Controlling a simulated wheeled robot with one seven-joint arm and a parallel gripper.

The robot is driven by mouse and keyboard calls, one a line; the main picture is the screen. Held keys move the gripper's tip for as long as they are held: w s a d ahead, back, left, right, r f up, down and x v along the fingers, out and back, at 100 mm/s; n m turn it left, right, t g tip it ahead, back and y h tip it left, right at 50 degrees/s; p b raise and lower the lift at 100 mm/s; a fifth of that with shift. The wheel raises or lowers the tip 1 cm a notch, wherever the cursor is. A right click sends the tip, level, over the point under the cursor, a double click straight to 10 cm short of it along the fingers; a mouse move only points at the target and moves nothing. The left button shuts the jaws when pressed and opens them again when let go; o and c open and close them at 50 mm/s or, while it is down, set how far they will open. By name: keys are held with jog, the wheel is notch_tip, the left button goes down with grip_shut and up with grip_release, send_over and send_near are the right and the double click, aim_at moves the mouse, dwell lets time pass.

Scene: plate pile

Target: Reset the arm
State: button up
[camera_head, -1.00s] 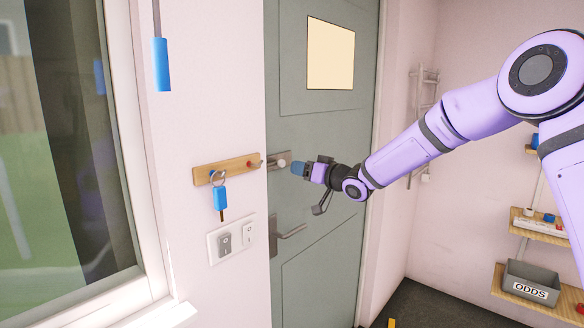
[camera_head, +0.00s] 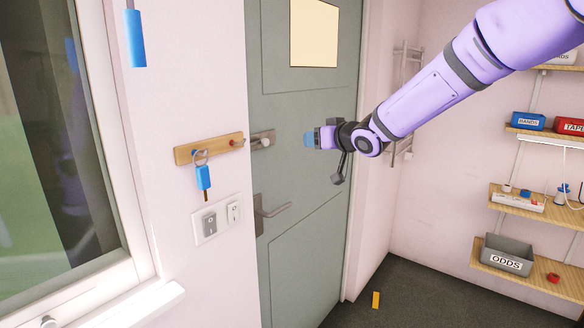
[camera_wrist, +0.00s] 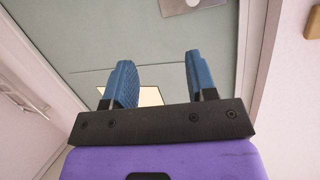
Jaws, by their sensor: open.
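My gripper (camera_head: 309,139) is at the end of my raised purple arm, in front of the grey-green door (camera_head: 305,190). Its blue fingers point left, toward the door latch (camera_head: 262,141), and stay apart from it. In the wrist view my gripper (camera_wrist: 158,80) shows two blue fingers spread apart with nothing between them. The door's pale window panel shows behind them there.
A wooden key rack (camera_head: 209,149) with a blue-tagged key (camera_head: 203,177) hangs on the wall left of the door. A door handle (camera_head: 272,210) sits below the latch. Shelves with an ODDS bin (camera_head: 507,254) stand at right. A yellow piece (camera_head: 376,300) lies on the floor.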

jog(key=s+d+r+m+g+h, duration=0.1)
jog(key=s+d+r+m+h, duration=0.1)
jog(key=s+d+h, duration=0.55)
jog(key=s+d+r+m+g+h, duration=0.1)
jog(key=s+d+r+m+h, duration=0.15)
jog(key=s+d, duration=0.9)
jog(key=s+d+f+g, duration=0.2)
jog(key=s, duration=1)
jog(key=s+d+f+m+g+y, duration=0.1)
jog(key=s+d+f+g, duration=0.1)
jog(key=s, duration=1.1)
jog(key=shift+s+d+f+g, duration=0.2)
jog(key=shift+s+f+g, duration=0.1)
jog(key=shift+f+g, duration=0.15)
